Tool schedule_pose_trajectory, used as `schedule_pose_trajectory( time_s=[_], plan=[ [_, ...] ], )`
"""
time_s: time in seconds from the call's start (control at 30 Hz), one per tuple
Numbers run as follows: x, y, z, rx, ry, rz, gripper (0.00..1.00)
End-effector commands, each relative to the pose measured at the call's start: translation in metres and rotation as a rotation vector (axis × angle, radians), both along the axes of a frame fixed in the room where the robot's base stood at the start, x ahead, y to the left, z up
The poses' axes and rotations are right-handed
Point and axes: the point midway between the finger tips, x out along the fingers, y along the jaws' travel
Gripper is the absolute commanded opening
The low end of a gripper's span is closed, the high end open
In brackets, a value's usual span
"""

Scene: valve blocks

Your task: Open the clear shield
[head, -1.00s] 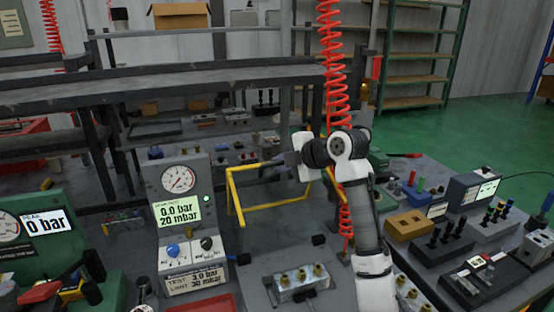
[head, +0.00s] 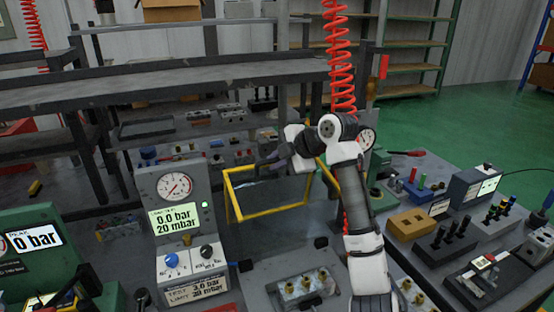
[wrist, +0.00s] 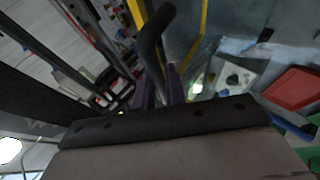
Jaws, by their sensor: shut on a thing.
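The clear shield (head: 262,188) is a see-through panel in a yellow frame, tilted up above the bench behind the valve block (head: 303,285). My gripper (head: 268,164) is at the frame's upper edge. In the wrist view, the purple fingers of my gripper (wrist: 165,85) are shut on a black bar-like handle (wrist: 153,38), with yellow frame bars beside it. The exact contact is partly hidden by the gripper body. The valve block has several brass fittings and lies in front of the shield, with no frame over it.
A test console (head: 180,215) with a gauge and a display reading 0.0 bar stands left of the shield. A red coiled hose (head: 338,60) hangs behind my arm. A red tray (wrist: 293,90) shows in the wrist view. Blocks and tools crowd the right bench.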

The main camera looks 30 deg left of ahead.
Motion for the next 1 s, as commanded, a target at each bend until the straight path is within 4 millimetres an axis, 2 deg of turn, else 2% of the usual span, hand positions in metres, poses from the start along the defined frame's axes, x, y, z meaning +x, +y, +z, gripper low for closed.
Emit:
schedule_pose_trajectory(
  time_s=[0.2,0.23,0.3,0.57,0.77,1.0],
  plan=[
    [0.0,0.0,-0.001,-0.003,0.0,0.002,0.0],
    [0.0,0.0,-0.001,-0.003,0.0,0.002,0.15],
    [0.0,0.0,-0.001,-0.003,0.0,0.001,0.21],
    [0.0,-0.002,0.001,-0.001,0.0,0.001,0.21],
    [-0.004,-0.024,0.017,0.0,-0.004,-0.001,0.21],
    [-0.012,-0.066,0.053,0.0,-0.004,-0.001,0.21]
  ],
)
